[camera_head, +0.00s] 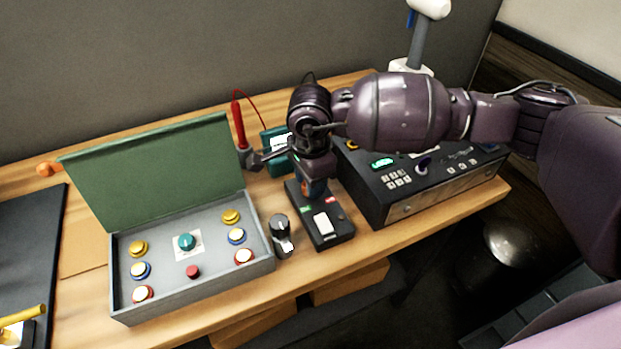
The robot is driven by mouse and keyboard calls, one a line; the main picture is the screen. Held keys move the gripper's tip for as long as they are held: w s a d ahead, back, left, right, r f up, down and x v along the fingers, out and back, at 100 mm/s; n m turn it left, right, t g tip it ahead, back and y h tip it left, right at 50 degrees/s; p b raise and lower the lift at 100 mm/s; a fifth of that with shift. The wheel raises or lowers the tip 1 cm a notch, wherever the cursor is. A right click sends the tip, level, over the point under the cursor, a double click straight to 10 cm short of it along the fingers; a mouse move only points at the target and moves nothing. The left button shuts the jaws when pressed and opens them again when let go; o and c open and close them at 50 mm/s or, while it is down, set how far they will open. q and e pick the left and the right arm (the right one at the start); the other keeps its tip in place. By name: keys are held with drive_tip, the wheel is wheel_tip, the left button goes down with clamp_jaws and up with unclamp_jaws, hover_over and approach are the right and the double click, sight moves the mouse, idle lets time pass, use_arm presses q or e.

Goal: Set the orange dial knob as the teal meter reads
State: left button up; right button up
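A teal meter (272,146) with a white display stands at the back of the bench, partly hidden behind my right wrist. Its reading is too small to make out. My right arm reaches in from the right, and its gripper (314,178) points down over the far end of a small black box (324,230). A small orange-brown patch shows at the fingers there; it may be the orange dial knob, mostly hidden by the gripper. Whether the fingers are closed on it cannot be told. My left gripper is not in view.
An open grey case (190,296) with a green lid (155,170) and several coloured buttons stands left. A black-and-silver knob (281,236) stands beside it. A black console (410,195) is at right. A red probe (238,125) stands behind. A dark mat (25,240) lies far left.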

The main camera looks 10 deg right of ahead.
drive_tip(key=o, duration=0.9)
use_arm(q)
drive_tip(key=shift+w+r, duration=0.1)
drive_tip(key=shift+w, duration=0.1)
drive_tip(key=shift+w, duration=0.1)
use_arm(e)
drive_tip(key=shift+r, duration=0.1)
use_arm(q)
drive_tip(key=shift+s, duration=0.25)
use_arm(e)
wheel_tip(320, 180, up, 11)
drive_tip(key=shift+f, duration=0.2)
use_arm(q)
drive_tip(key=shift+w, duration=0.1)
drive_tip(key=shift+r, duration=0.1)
